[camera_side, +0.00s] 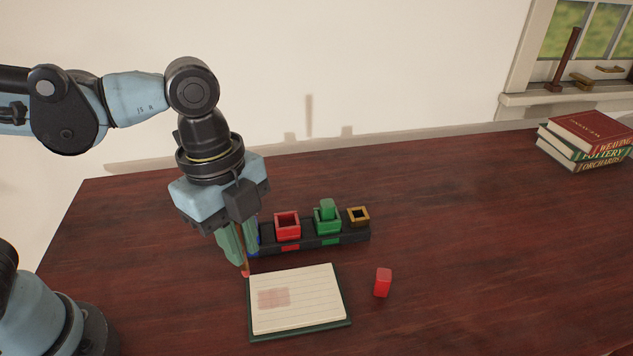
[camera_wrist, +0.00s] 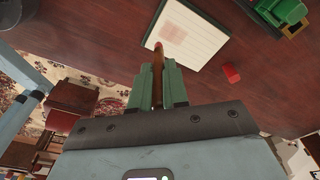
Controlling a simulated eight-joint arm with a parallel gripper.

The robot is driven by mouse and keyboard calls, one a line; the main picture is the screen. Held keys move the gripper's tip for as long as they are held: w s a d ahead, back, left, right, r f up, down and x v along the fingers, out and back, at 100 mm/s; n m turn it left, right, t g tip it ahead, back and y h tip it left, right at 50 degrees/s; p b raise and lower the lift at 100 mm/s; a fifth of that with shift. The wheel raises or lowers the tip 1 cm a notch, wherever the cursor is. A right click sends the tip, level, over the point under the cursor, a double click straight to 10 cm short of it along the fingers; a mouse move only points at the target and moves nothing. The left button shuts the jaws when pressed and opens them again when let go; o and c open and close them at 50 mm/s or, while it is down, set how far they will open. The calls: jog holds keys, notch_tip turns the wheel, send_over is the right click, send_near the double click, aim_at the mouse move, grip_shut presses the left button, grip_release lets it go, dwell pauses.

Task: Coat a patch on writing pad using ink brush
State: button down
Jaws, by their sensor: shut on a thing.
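My gripper (camera_side: 246,257) is shut on the ink brush (camera_side: 244,266), which has a brown handle and a red tip. In the wrist view the brush (camera_wrist: 157,78) points away between the green fingers (camera_wrist: 157,68). The writing pad (camera_side: 312,290) is a cream, lined page with a dark green edge, lying flat; it also shows in the wrist view (camera_wrist: 205,42). A pale reddish patch (camera_side: 273,298) lies on its left half. The brush tip is by the pad's upper left corner in the side view. I cannot tell whether it touches anything.
Behind the pad, a black rack (camera_side: 342,240) holds red (camera_side: 287,234), green (camera_side: 327,227) and yellow (camera_side: 358,216) square pots; a green block sits in the green one. My gripper partly hides something blue. A red block (camera_side: 383,284) stands right of the pad. Books (camera_side: 588,140) lie far right.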

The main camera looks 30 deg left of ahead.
aim_at(246, 269)
jog(key=shift+f, duration=2.7)
jog(key=shift+w+d+f, duration=0.15)
jog(key=shift+w+f, duration=0.05)
jog(key=shift+f, duration=0.6)
jog(key=shift+w+d+f, duration=0.1)
jog(key=shift+w+d, duration=2)
jog(key=shift+s+a, duration=2.35)
jog(key=shift+r, duration=4.1)
jog(key=shift+d+f, duration=0.1)
jog(key=shift+f, duration=0.15)
